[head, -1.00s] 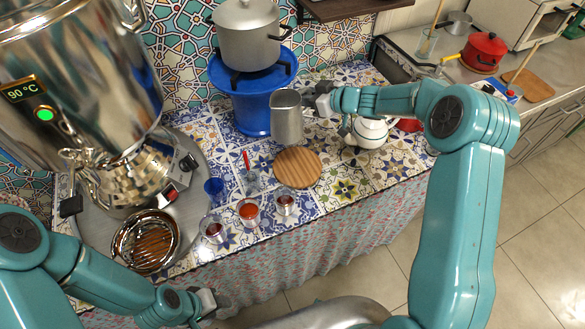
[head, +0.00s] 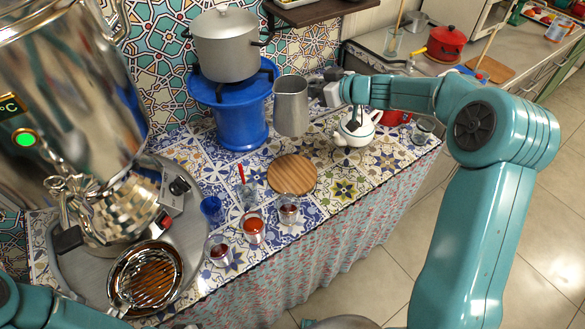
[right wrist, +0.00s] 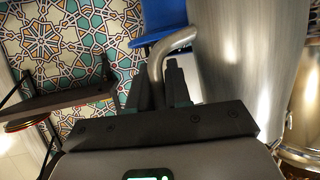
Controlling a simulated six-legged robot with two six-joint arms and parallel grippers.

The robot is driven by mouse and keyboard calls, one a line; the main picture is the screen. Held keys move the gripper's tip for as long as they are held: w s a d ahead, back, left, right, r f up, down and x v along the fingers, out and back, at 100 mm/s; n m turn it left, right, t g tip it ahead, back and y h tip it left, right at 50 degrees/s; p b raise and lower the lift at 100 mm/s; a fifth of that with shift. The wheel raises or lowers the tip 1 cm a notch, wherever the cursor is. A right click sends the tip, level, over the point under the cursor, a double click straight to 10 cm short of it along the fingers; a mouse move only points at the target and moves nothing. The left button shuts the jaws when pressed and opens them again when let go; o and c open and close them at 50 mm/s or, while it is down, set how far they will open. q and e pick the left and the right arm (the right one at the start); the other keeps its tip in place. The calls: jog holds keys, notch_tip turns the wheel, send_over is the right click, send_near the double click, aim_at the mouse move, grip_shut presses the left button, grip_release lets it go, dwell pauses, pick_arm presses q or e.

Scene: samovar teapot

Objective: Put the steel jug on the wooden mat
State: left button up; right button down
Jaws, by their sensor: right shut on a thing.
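The steel jug (head: 291,106) is held upright, seen above and behind the round wooden mat (head: 292,174) in the head view. My right gripper (head: 328,88) is shut on the jug's handle, on the jug's right side. In the right wrist view the bent handle (right wrist: 172,50) passes between the fingers (right wrist: 165,85), and the jug's body (right wrist: 235,60) fills the right side. The mat lies flat and bare on the tiled counter. My left gripper is out of view; only part of my left arm shows at the lower left.
A white teapot (head: 355,128) stands right of the jug. A blue stand (head: 232,118) with a grey pot (head: 227,45) is behind left. Small glasses (head: 252,229) sit in front of the mat. A large samovar (head: 65,90) fills the left.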

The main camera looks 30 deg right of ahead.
jog(key=f+b, duration=0.2)
jog(key=f, duration=0.8)
jog(key=f+b, duration=0.3)
jog(key=f, duration=0.6)
jog(key=shift+w+d+f, duration=0.1)
jog(key=shift+d+f, duration=0.1)
jog(key=shift+f, duration=0.15)
jog(key=shift+r, duration=0.1)
jog(key=shift+f, duration=0.2)
jog(key=c, duration=1.1)
grip_release()
jog(key=shift+a, duration=0.1)
